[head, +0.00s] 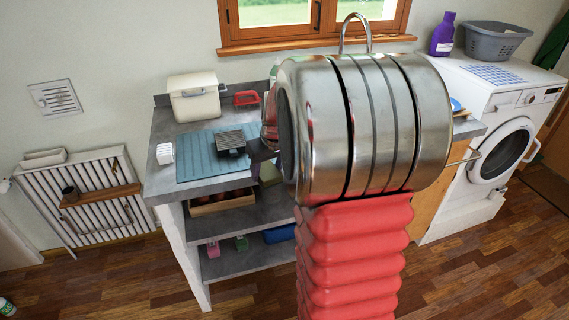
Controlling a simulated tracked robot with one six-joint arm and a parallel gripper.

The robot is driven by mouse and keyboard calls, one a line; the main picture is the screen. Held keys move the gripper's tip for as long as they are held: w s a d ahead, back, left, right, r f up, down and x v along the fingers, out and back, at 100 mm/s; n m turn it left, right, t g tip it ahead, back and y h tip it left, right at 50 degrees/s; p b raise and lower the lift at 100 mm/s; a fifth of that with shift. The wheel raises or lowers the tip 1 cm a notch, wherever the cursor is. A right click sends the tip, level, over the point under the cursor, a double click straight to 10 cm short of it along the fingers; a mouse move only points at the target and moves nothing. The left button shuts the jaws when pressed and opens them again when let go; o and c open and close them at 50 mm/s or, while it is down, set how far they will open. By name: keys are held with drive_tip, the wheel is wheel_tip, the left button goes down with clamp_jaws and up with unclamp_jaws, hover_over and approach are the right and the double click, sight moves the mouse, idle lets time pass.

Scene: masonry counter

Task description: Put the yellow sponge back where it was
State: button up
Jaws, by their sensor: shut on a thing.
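A dull olive-yellow block, which looks like the yellow sponge (271,174), shows just left of my arm, in front of the counter's front edge. My gripper (264,155) is mostly hidden behind the big steel part of my arm; only a dark piece of it shows, right above the sponge. It is shut on the sponge, though the fingertips are not clear. A ribbed blue mat (193,158) lies on the grey counter (163,180), with a dark slotted block (230,141) on it.
A cream bin (194,100), a red tray (246,98) and a white ribbed block (165,153) stand on the counter. Shelves below hold a wooden crate (208,208) and small items. A washing machine (497,150) stands right. My arm hides the counter's middle.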

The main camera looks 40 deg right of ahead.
drive_tip(key=w+a+f+n, duration=0.1)
drive_tip(key=w+a+f, duration=0.2)
drive_tip(key=a, duration=1)
drive_tip(key=w+a+f+n+y, duration=0.1)
drive_tip(key=w+a+f, duration=0.3)
drive_tip(key=a, duration=1)
drive_tip(key=shift+f+n, duration=0.3)
drive_tip(key=shift+f, duration=0.1)
